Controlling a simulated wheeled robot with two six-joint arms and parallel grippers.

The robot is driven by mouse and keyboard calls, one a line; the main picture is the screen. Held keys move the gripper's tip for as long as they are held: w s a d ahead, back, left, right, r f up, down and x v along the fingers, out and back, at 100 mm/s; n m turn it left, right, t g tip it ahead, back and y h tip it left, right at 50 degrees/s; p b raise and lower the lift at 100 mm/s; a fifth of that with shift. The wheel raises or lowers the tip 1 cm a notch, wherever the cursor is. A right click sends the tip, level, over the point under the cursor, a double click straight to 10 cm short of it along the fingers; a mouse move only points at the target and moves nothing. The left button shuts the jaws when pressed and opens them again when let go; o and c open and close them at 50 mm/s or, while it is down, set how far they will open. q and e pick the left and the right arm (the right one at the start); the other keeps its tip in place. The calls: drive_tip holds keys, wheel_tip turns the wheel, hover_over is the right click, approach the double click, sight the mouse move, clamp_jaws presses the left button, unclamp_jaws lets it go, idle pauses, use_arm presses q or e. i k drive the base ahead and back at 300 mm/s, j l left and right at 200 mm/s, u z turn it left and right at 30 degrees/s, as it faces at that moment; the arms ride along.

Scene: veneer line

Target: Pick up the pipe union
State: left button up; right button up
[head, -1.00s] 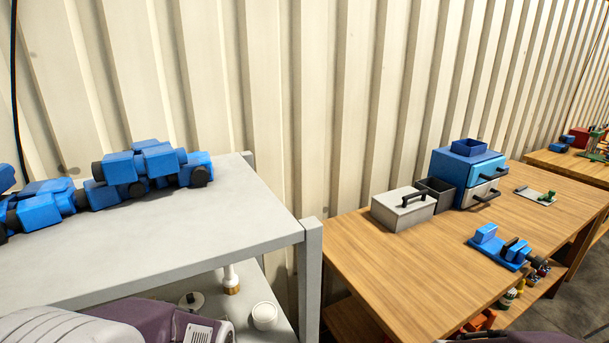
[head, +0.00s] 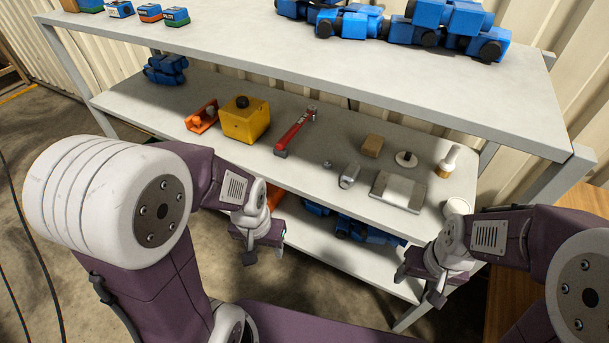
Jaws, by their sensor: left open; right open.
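A small grey metal fitting (head: 349,175), which may be the pipe union, lies on the middle shelf (head: 290,185) of the grey rack; its detail is too small to be sure. A smaller grey piece (head: 327,164) lies just left of it. My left gripper (head: 264,252) is open and empty, in front of the rack, lower left of the fitting in the picture. My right gripper (head: 418,286) is open and empty, to its lower right. Both are apart from the middle-shelf things.
The top shelf (head: 330,50) overhangs behind. Blue parts (head: 360,229) lie on the lower shelf.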

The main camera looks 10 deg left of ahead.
sight(351, 173)
drive_tip(key=j+z, duration=0.2)
drive_tip(key=j, duration=0.45)
drive_tip(key=k+j+z, duration=0.15)
drive_tip(key=j, duration=0.5)
drive_tip(key=j+z, duration=0.2)
drive_tip(key=j, duration=0.45)
